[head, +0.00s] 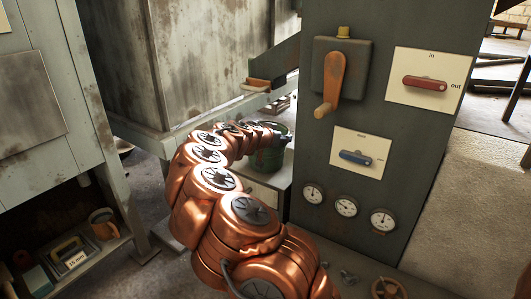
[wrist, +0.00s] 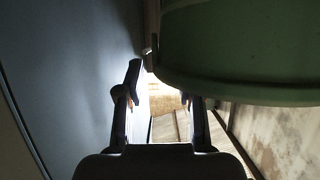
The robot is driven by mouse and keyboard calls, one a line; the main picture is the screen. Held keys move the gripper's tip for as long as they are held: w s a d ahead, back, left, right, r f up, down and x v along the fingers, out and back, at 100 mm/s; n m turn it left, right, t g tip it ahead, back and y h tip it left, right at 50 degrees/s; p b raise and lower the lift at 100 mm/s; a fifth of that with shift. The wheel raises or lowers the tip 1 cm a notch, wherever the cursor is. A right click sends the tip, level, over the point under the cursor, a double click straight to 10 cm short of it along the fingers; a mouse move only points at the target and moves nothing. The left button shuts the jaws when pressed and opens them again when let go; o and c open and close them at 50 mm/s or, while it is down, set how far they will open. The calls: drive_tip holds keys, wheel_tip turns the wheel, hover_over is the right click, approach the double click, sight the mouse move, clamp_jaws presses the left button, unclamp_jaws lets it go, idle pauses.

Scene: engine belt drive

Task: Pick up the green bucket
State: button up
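The green bucket (head: 280,155) stands on a low grey surface in the middle of the head view, left of the tall control panel. My copper arm partly covers it. In the wrist view the bucket (wrist: 240,45) fills the upper right, very near the camera, with its curved lower edge showing. My gripper (wrist: 163,95) is open, its two dark fingers apart with a bright gap between them. The bucket's edge covers the tip of the right finger. Whether they touch, I cannot tell. In the head view the gripper's fingers are hard to make out at the bucket.
The grey-green control panel (head: 385,200) with an orange lever (head: 331,82), switches and gauges stands close on the right. A rusty cabinet (head: 215,60) is behind. A shelf with tools (head: 70,252) is at lower left. A handwheel (head: 388,288) lies at the bottom.

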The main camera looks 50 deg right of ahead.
drive_tip(key=shift+d, duration=0.1)
drive_tip(key=shift+c, duration=0.3)
clamp_jaws()
idle(0.5)
